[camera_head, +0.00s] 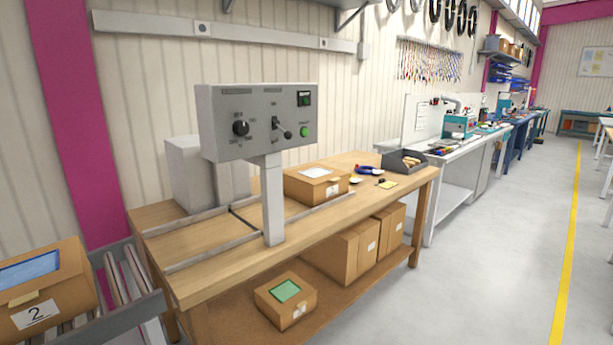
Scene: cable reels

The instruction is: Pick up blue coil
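No blue coil can be clearly made out in the head view. A small dark blue item (368,169) lies on the wooden workbench (330,222) near its back right; it is too small to tell what it is. Blue items (506,70) also show on a far wall shelf, too small to identify. Neither of my grippers is in view.
A grey control box (258,120) stands on a post on the workbench. Cardboard boxes sit on the bench (316,186), on its lower shelf (285,300) and on a roller rack (45,290) at left. Black coils (449,17) hang high. Floor (500,240) at right is clear.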

